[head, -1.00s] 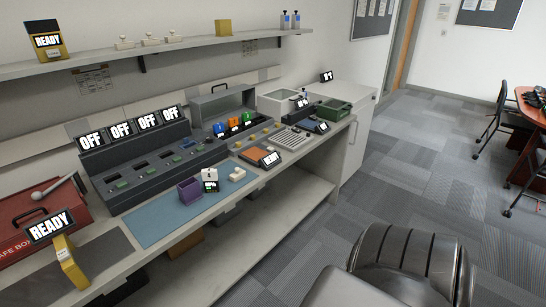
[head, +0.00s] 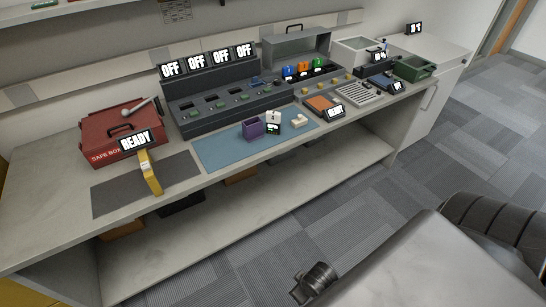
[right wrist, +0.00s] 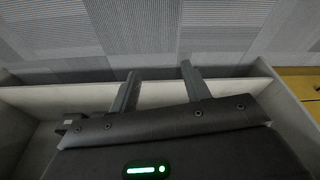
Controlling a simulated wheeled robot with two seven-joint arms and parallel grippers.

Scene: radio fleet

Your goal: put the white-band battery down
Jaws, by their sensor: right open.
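I cannot make out a white band on any battery. A small cream-white piece (head: 299,120) lies on the blue mat (head: 222,152), to the right of a purple open box (head: 252,128) and a small white-tagged stand with a display (head: 273,122). Coloured blocks stand in a dark rack (head: 304,71) behind; any battery bands there are too small to tell. My right gripper (right wrist: 158,88) shows in the right wrist view with its two fingers apart and nothing between them. My left gripper is not in view.
An open shelf (head: 215,225) runs below. Carpet floor (head: 350,205) lies clear in front.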

